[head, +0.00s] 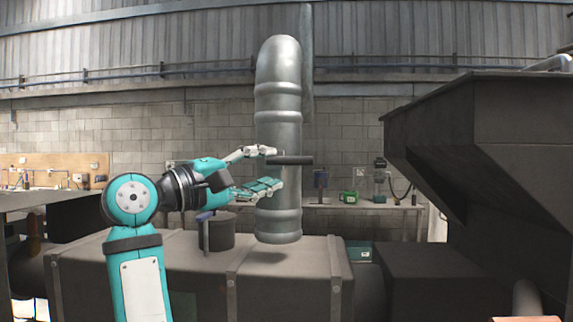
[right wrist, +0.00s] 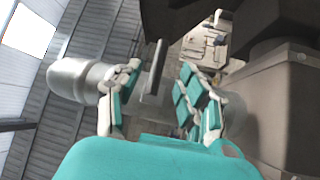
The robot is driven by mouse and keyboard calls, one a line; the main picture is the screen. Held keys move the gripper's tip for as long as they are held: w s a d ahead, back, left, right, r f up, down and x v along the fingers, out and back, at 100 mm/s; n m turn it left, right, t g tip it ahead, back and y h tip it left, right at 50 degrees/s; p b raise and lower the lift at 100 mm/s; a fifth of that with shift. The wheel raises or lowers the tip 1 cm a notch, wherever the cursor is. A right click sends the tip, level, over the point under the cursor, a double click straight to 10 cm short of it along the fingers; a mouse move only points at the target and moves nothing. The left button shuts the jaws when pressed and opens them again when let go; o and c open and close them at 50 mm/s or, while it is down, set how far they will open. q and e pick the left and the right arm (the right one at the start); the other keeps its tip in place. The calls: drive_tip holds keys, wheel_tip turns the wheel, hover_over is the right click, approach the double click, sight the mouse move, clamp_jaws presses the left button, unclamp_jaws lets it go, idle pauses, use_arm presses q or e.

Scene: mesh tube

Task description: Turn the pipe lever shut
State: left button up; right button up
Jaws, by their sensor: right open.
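A tall grey metal pipe (head: 278,120) with ringed joints stands upright in the middle of the head view. Its lever (head: 292,160) is a dark bar lying roughly level across the front of the pipe. My right gripper (head: 277,170) is open in front of the pipe, one finger at about the lever's height and the other below it. In the right wrist view the dark lever (right wrist: 156,68) shows between the spread fingers of my gripper (right wrist: 157,90), with the pipe (right wrist: 78,78) to the left. Whether a finger touches the lever I cannot tell. My left gripper is not in view.
The pipe rises from a large brown box-like base (head: 290,262). A dark cylinder (head: 221,232) with a blue-topped handle stands on it to the left. A big dark hopper (head: 490,140) fills the right side. A shelf with small items (head: 349,197) stands behind.

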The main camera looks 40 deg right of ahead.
drive_tip(key=shift+w+a+f, duration=0.1)
drive_tip(key=shift+a+f, duration=0.05)
drive_tip(key=shift+a, duration=0.7)
drive_tip(key=shift+a+f, duration=0.1)
drive_tip(key=shift+a, duration=0.7)
drive_tip(key=shift+f, duration=0.15)
